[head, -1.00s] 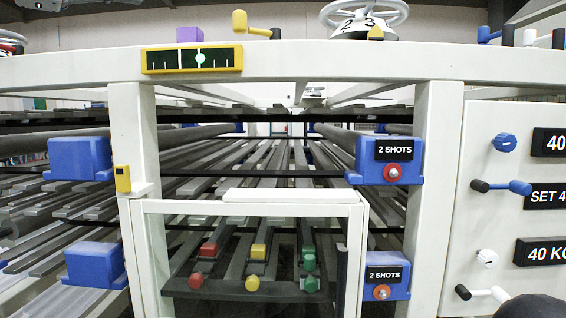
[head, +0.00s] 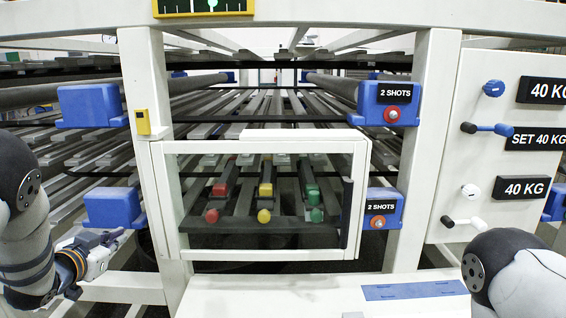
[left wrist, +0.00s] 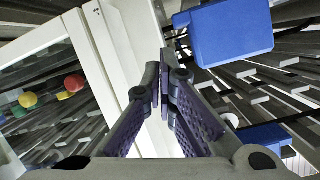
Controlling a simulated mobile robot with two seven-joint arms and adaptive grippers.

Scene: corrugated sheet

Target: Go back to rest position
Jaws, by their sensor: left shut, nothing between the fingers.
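In the head view, the blue box (head: 112,207) is just above the left gripper. My right arm shows only as a grey link at the lower right; its gripper is out of the picture.
A white-framed glass door (head: 262,254) with a dark handle (head: 346,210) stands in the middle. Red, yellow and green knobs show behind it. A panel with cranks (head: 487,128) and 40 KG labels is on the right. A white ledge (head: 270,298) lies below the door.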

